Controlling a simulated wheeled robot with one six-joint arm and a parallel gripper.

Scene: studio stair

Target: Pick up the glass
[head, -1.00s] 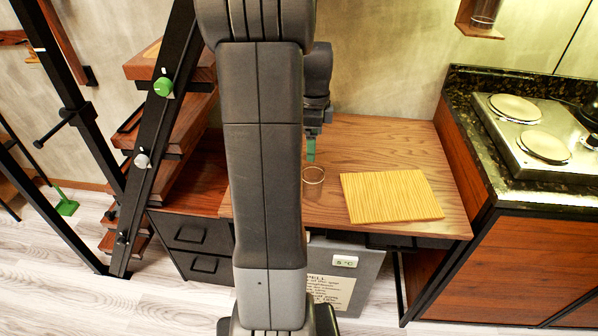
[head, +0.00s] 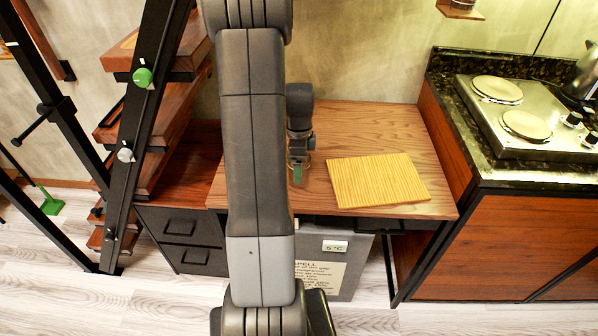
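The glass (head: 309,162) is a small clear ring-shaped outline on the wooden desk, left of the yellow board. It is mostly hidden behind my gripper. My gripper (head: 298,174) points down over the desk, and its green fingertip overlaps the glass in the head view. I cannot tell whether the fingers touch the glass, stand around it or are in front of it. The finger gap does not show from this side.
A yellow ribbed board (head: 378,181) lies on the wooden desk (head: 365,118), close to the right of my gripper. A counter with a two-plate cooker (head: 525,125) stands at the right. Stairs with a black rail (head: 137,140) rise at the left.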

